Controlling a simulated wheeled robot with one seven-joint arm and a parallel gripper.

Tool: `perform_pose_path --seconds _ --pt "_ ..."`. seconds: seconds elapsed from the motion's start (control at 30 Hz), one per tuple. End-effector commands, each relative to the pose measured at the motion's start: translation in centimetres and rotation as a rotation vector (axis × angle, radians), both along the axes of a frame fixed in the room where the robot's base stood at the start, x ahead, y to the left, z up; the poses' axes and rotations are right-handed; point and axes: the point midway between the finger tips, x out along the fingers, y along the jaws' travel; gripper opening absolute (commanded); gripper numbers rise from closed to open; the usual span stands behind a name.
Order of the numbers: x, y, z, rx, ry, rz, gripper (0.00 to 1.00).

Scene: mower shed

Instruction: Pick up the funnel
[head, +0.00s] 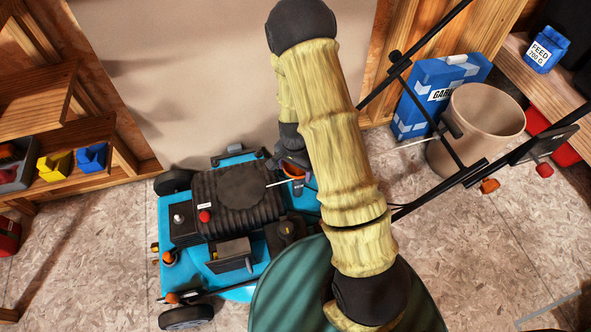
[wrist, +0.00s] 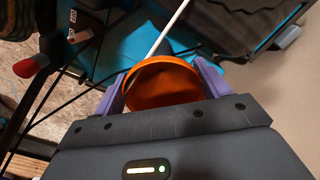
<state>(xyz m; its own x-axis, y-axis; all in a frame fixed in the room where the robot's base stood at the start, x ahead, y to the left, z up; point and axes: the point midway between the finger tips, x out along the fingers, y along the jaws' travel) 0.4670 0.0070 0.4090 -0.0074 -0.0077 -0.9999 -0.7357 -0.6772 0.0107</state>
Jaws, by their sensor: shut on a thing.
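The funnel is orange with a round, wide mouth. In the wrist view the funnel (wrist: 163,84) sits between the two purple fingers of my gripper (wrist: 162,88), which is shut on it. In the head view a small part of the funnel (head: 291,172) shows at the end of my arm, by the right side of the blue mower (head: 236,205). My arm hides part of it there. A thin pale rod (wrist: 168,32) runs up from near the funnel's rim in the wrist view. I cannot tell whether the funnel touches the mower.
The mower's black handle bars cross the right side. A beige bucket (head: 474,130) and a blue carton (head: 428,98) stand behind them. A wooden shelf with yellow and blue bins (head: 92,157) is at the left. The floor at lower right is fairly clear.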

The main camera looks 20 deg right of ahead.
Motion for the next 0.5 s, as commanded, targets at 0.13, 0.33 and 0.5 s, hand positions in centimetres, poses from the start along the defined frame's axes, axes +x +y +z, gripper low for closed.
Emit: perform_pose_path --seconds 0.13,0.33,0.5 --pt "0.0 0.0 3.3 0.000 -0.003 0.000 0.53" --pt "0.0 0.0 7.1 0.000 -0.001 0.001 0.53" --pt "0.0 0.0 8.5 0.000 0.000 0.000 0.53"
